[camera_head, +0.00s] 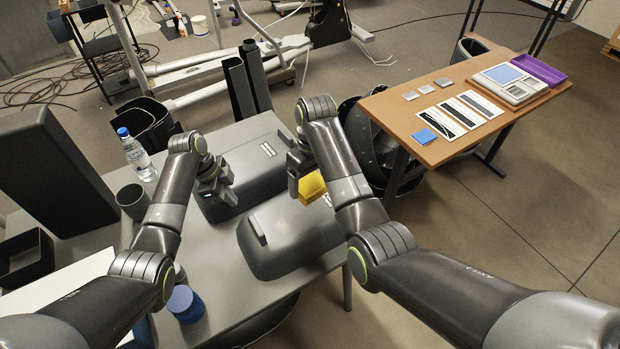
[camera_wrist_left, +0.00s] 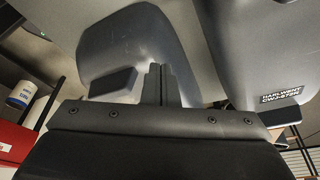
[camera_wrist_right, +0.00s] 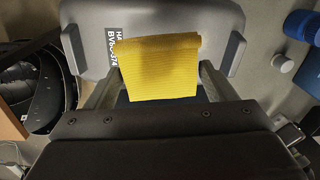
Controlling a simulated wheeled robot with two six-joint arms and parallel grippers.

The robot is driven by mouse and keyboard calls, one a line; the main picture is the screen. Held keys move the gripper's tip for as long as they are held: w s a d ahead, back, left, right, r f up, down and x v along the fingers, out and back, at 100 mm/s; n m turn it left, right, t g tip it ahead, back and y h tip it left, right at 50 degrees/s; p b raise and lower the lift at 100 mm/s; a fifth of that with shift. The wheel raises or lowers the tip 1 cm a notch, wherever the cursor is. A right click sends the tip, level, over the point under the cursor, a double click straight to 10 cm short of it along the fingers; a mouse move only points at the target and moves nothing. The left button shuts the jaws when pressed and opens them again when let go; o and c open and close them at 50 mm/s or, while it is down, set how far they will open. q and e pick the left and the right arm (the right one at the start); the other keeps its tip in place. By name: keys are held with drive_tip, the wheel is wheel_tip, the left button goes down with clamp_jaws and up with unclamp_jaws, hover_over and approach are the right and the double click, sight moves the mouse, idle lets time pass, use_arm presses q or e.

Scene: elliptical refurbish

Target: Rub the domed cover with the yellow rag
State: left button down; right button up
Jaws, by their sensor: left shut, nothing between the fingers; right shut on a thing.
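My right gripper (camera_head: 299,172) is shut on the yellow rag (camera_head: 312,187) at the right end of the nearer cover. In the right wrist view the rag (camera_wrist_right: 160,70) hangs between the fingers in front of a labelled cover (camera_wrist_right: 195,22) and partly hides its label. I cannot tell whether it touches. My left gripper (camera_head: 222,190) is shut and empty by the farther cover's near left side.
A water bottle (camera_head: 137,155), a dark cup (camera_head: 132,201) and a blue-topped cylinder (camera_head: 185,304) stand on the table's left part. A wooden table (camera_head: 440,90) with cards and a device (camera_head: 512,82) stands to the right, across a floor gap.

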sight(309, 182)
wheel_tip(309, 182, up, 2)
drive_tip(key=shift+p, duration=0.65)
use_arm(q)
drive_tip(key=shift+r, duration=0.9)
use_arm(e)
drive_tip(key=shift+f, duration=0.1)
drive_tip(key=shift+f+b, duration=0.8)
drive_tip(key=shift+b, duration=0.1)
wheel_tip(309, 182, up, 3)
drive_tip(key=p, duration=0.4)
drive_tip(key=shift+r+p, duration=0.1)
drive_tip(key=shift+p, duration=0.3)
use_arm(q)
drive_tip(key=d+v, duration=0.1)
drive_tip(key=v, duration=1.5)
drive_tip(key=shift+r, duration=0.35)
